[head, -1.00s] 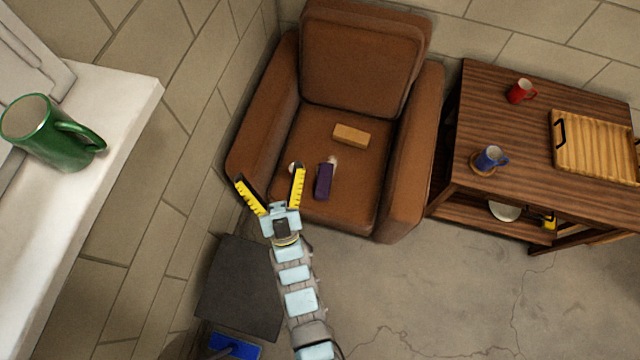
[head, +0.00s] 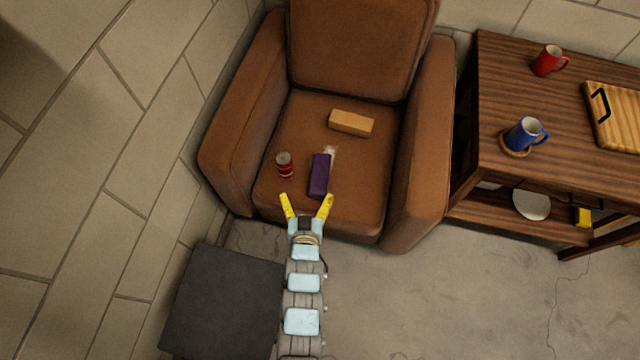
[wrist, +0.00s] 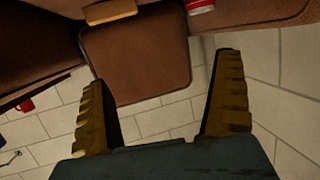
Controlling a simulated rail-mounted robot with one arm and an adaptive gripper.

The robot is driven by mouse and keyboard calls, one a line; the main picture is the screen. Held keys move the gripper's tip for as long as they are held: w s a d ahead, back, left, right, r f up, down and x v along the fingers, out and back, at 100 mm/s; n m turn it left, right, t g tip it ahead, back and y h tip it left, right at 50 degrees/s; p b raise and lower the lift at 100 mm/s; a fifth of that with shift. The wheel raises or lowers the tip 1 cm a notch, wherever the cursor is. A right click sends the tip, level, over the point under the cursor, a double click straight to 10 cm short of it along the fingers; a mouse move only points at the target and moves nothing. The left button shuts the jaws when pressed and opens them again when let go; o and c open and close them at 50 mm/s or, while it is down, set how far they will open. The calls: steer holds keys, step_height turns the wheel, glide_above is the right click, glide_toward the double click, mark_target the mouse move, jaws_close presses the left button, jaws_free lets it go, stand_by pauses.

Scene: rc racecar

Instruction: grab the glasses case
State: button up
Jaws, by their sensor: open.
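The case is not visible in the wrist view.
A red can (head: 285,165) stands left of the case. A tan block (head: 351,123) lies behind it. The armrests flank the seat. A wooden table (head: 500,100) at right holds a red mug (head: 547,61), a blue mug (head: 523,134) and a tray (head: 620,115).

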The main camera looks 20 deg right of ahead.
steer(key=g+b, duration=0.2)
glide_toward(320, 176)
steer(key=b+x, duration=0.1)
steer(key=x, duration=0.1)
steer(key=b+x, duration=0.1)
steer(key=x, duration=0.1)
steer(key=b+x, duration=0.2)
steer(key=shift+w+a+f, duration=0.1)
steer(key=shift+a+f, duration=0.05)
steer(key=shift+a, duration=0.25)
steer(key=shift+w+d+f, duration=0.1)
steer(key=shift+d+f, duration=0.05)
steer(key=shift+w+d+f+b, duration=0.1)
steer(key=shift+w+d+b, duration=0.05)
steer(key=shift+b, duration=0.15)
steer(key=shift+d+r+b+x, duration=0.1)
steer(key=shift+b+x, duration=0.4)
steer(key=shift+x, duration=0.6)
steer(key=shift+d+r+b+x, duration=0.15)
steer(key=shift+b+x, duration=0.3)
steer(key=shift+x, duration=0.65)
steer(key=c, duration=1.4)
